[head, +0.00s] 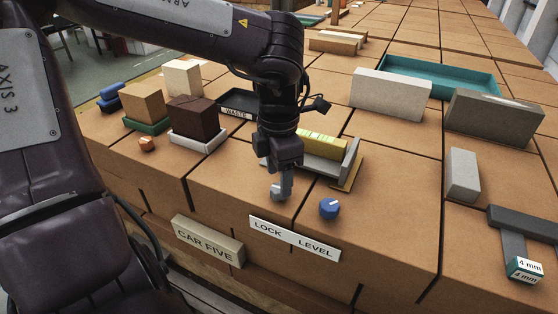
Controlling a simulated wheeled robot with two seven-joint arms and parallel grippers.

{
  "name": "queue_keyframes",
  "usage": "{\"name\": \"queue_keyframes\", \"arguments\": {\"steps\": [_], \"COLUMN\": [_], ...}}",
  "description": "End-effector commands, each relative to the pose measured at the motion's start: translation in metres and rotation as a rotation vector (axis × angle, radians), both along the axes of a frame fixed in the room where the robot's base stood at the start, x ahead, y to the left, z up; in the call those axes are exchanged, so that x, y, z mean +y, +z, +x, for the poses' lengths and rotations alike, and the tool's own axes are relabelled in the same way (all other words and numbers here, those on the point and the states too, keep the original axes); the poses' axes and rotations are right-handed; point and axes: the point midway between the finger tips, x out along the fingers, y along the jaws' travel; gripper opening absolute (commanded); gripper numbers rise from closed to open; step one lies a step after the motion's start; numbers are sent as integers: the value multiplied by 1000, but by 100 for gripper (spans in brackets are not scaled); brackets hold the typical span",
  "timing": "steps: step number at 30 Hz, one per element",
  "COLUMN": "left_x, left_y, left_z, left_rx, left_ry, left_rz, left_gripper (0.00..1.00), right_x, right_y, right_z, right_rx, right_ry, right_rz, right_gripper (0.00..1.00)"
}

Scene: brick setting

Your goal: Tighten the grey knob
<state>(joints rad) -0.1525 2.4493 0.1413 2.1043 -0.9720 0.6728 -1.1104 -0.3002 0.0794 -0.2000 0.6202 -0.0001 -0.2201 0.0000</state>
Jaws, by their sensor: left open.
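My left gripper (281,188) points down at the front edge of the brick-topped surface, above the word LOCK on the white label (294,238). Its fingers are grey and appear open. A small grey shape shows at the fingertips. I cannot clearly tell the grey knob from the fingers there, and whether they touch it is hidden. A blue knob (329,208) with a white mark stands just right of the gripper, above the word LEVEL. My right gripper is not in view.
Behind the gripper, a grey angled fixture (346,166) holds a yellow level-like bar (322,143). A dark brown brick (194,118) on a white tray is at left. A dark T-shaped tool (511,238) marked 4 mm lies at right.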

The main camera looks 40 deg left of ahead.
Motion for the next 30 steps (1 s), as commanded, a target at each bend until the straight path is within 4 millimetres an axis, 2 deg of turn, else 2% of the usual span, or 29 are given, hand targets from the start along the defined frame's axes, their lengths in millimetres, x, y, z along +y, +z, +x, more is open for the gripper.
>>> {"name": "queue_keyframes", "arguments": {"steps": [6,10,30], "left_x": [0,0,0], "left_y": [37,49,52], "left_z": [1,1,0], "left_rx": [-6,-3,-1], "left_ry": [0,0,0], "left_rz": [3,3,0], "left_gripper": [55,55,55], "right_x": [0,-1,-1], "right_y": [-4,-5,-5], "right_z": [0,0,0], "right_rx": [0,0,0], "right_ry": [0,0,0], "right_rz": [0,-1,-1], "right_gripper": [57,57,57]}}
